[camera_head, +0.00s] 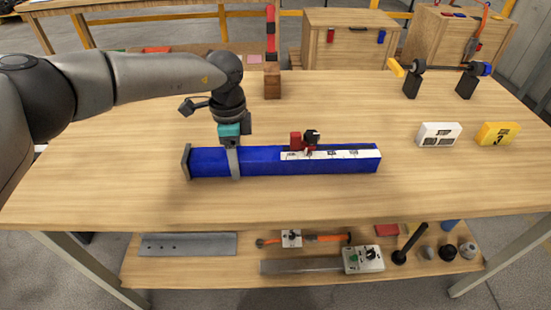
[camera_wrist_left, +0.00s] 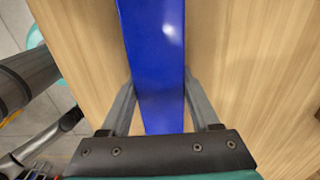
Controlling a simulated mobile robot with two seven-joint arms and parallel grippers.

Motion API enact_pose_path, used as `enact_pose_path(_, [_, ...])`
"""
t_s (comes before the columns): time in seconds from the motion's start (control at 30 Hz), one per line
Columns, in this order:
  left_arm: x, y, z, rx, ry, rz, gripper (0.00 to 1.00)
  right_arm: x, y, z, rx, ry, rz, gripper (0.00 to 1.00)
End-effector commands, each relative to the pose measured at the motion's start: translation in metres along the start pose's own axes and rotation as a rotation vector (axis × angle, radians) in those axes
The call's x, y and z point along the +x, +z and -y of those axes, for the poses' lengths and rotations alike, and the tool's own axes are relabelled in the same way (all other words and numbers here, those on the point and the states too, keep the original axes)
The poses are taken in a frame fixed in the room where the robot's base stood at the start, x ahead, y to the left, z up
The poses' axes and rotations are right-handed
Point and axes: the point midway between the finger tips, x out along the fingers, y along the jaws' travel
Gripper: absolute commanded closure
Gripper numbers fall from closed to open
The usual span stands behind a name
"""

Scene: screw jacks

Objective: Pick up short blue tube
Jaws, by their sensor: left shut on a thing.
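A blue tube (camera_head: 262,166) lies lengthwise across the middle of the wooden table. It has a dark end plate at its left end and a white strip along its right half. My left gripper (camera_head: 234,162) reaches down from above, left of the tube's middle, and is shut across its width. In the left wrist view the blue tube (camera_wrist_left: 155,60) runs between the two grey fingers of the left gripper (camera_wrist_left: 160,100), one on each side. I cannot tell whether the tube is raised off the table. My right gripper is not in view.
A small red and black device (camera_head: 303,141) sits at the tube's white strip. A wooden block (camera_head: 272,82) stands behind. A white box (camera_head: 438,135), a yellow box (camera_head: 498,134) and a shaft on black stands (camera_head: 440,68) are at right. A lower shelf (camera_head: 210,271) holds tools.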

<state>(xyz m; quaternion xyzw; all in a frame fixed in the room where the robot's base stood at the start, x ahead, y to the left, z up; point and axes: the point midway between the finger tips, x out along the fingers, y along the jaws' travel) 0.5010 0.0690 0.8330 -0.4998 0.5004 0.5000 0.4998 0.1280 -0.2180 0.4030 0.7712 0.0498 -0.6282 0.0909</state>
Motion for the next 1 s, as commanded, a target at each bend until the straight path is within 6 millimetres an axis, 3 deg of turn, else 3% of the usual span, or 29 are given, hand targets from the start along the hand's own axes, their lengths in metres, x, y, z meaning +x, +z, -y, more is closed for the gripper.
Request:
enact_pose_path(0.27, [-0.011,-0.002,0.002,-0.001,-0.007,-0.008,1.00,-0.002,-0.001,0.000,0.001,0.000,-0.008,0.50])
enact_pose_path(0.33, [-0.018,-0.002,0.002,-0.001,-0.008,-0.009,1.00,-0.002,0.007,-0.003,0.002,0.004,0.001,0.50])
enact_pose_path(0.63, [-0.059,-0.002,0.002,0.000,-0.009,-0.008,1.00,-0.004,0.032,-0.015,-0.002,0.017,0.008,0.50])
enact_pose_path(0.8, [-0.087,-0.002,0.002,-0.001,-0.009,-0.010,1.00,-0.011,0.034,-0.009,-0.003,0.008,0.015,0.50])
enact_pose_path(1.0, [-0.102,-0.002,0.002,-0.001,-0.007,-0.009,1.00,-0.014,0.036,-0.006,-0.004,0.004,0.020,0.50])
